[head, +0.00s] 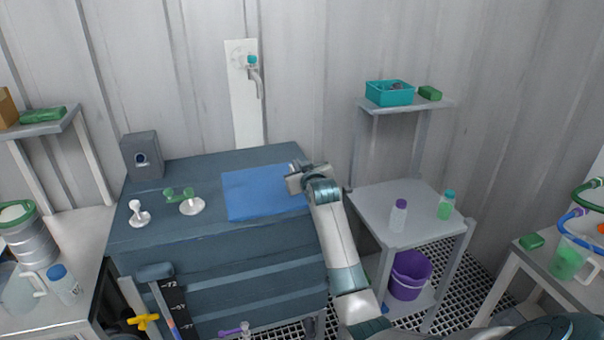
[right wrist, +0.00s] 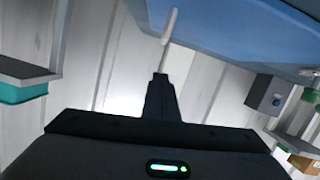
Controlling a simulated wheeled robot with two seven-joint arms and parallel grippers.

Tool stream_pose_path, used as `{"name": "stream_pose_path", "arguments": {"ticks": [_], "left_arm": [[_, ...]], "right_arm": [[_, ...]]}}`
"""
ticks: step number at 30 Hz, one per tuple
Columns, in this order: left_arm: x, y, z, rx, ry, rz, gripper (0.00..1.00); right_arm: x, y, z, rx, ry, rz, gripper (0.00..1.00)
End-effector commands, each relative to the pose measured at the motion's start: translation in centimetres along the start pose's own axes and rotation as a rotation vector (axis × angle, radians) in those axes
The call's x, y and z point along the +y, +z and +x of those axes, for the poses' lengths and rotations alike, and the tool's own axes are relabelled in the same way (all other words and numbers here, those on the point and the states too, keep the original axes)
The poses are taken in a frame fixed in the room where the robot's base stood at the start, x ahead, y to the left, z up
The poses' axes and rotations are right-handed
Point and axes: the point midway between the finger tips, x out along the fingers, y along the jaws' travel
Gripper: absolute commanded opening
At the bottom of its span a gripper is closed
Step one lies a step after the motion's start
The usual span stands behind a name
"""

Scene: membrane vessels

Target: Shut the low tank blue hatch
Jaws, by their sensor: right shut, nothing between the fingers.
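The low tank (head: 215,245) is a wide dark blue box with a ribbed front. The blue hatch (head: 255,195) is a bright blue panel at the right part of its top. It looks about flat in the head view, but I cannot tell whether it is fully down. It also fills the top of the right wrist view (right wrist: 235,35). My right gripper (head: 295,181) is shut and empty at the hatch's right edge; contact is unclear. In the right wrist view a pale bar (right wrist: 171,28) shows just beyond the fingers. My left gripper is out of view.
On the tank top stand a grey box (head: 142,157), a green-handled valve (head: 182,196) and a white fitting (head: 138,213), left of the hatch. A grey shelf stand (head: 415,225) with two bottles is close right of my arm. A tap (head: 254,75) hangs on the wall behind.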

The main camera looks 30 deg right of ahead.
Motion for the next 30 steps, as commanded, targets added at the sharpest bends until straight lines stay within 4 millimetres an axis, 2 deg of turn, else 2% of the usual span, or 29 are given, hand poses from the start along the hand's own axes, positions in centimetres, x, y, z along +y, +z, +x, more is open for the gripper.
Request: {"name": "stream_pose_path", "arguments": {"ticks": [6, 12, 30], "left_arm": [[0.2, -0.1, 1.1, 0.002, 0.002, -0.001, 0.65], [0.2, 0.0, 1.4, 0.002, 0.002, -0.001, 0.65], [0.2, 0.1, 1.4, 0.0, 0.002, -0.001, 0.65]], "right_arm": [[-0.1, 0.1, -2.9, 0.002, 0.0, -0.001, 0.0], [-0.1, 0.0, -4.5, 0.001, 0.0, -0.001, 0.0], [-0.1, -0.1, -4.9, 0.001, 0.0, 0.0, 0.0]]}}
